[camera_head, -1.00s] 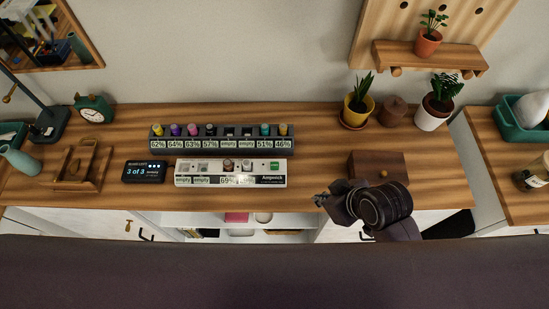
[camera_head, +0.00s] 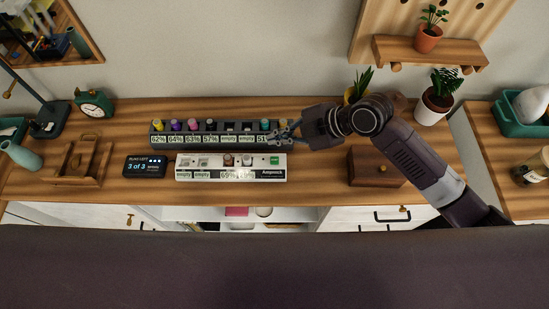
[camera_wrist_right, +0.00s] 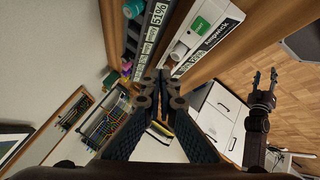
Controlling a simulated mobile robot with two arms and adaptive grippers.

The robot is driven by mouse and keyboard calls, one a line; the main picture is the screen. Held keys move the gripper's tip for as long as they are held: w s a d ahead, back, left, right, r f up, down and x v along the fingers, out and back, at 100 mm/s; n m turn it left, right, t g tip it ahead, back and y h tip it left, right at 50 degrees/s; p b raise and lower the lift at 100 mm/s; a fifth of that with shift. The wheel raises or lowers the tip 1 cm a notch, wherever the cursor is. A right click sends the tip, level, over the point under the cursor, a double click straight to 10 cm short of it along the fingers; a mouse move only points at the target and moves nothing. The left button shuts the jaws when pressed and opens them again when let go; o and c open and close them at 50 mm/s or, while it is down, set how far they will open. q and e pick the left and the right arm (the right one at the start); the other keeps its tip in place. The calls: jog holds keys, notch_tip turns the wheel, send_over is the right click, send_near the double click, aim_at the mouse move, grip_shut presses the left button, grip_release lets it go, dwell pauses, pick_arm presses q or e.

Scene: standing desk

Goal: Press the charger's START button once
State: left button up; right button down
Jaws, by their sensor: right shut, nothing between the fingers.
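The white charger (camera_head: 215,174) lies on the desk, with battery slots, percentage and "empty" labels, and a green START button (camera_head: 274,160) at its right end. The button also shows in the wrist view (camera_wrist_right: 200,24). My right gripper (camera_head: 284,134) is shut and empty. In the head view its tips are above and slightly right of the button, over the right end of the dark battery rack (camera_head: 220,142), hiding part of it. The tips are apart from the button in the wrist view. My left gripper (camera_wrist_right: 265,76) shows at the right of the wrist view, fingers apart.
A small dark display (camera_head: 145,166) reading "3 of 3" stands left of the charger. A wooden box (camera_head: 372,168) is to the right, below my right forearm. Potted plants stand at the back right. The desk strip in front of the charger is clear.

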aim_at(277, 161)
notch_tip(277, 161, down, 9)
jog(key=b, duration=0.7)
dwell(1.3)
jog(key=shift+f+b, duration=0.3)
jog(key=shift+f, duration=0.05)
jog(key=shift+f+b, duration=0.45)
jog(key=shift+f, duration=0.05)
dwell(0.6)
dwell(0.3)
jog(key=shift+r+p, duration=0.7)
jog(key=shift+r, duration=0.2)
